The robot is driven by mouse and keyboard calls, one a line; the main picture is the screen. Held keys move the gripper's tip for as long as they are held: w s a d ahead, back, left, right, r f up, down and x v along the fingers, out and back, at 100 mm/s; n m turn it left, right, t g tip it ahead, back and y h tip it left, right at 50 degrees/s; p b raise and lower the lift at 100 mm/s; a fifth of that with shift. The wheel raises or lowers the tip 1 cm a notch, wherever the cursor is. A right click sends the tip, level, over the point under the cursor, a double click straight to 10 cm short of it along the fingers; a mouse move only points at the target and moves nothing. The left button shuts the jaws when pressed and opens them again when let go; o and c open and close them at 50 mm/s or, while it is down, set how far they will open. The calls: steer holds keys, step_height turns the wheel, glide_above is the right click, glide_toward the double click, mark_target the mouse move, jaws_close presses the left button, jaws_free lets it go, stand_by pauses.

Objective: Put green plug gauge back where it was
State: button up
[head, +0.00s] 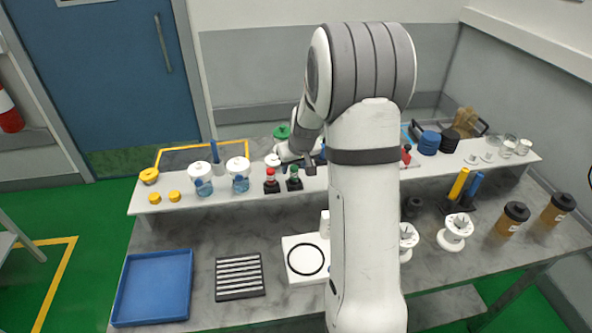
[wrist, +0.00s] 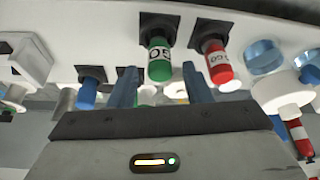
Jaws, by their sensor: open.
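The green plug gauge (wrist: 159,62) has a white label with dark lettering and sits in a square black holder (wrist: 158,25) on the shelf. It also shows in the head view (head: 293,171), close to my arm. My gripper (wrist: 160,82) is open, with one finger on each side of the green gauge in the wrist view. Gaps show between gauge and fingers, and I cannot tell how far the fingers reach along it. In the head view the fingertips are mostly hidden by my arm.
A red gauge (wrist: 217,62) stands in its own black holder close beside the green one. Lidded jars (head: 238,175) stand to the left on the shelf (head: 340,178). A blue tray (head: 153,287), a slotted rack (head: 240,276) and white spools (head: 455,232) are on the bench below.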

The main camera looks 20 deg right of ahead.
steer(key=b+v, duration=0.1)
steer(key=v, duration=0.8)
steer(key=s+a+r, duration=0.5)
steer(key=s+a, duration=0.3)
steer(key=s, duration=0.4)
steer(key=s+a, duration=0.1)
steer(key=s, duration=0.6)
steer(key=s+a+f+g, duration=0.1)
steer(key=s+a, duration=0.1)
steer(key=s, duration=0.6)
steer(key=shift+s+a, duration=0.2)
steer(key=shift+a, duration=0.05)
steer(key=shift+f, duration=0.2)
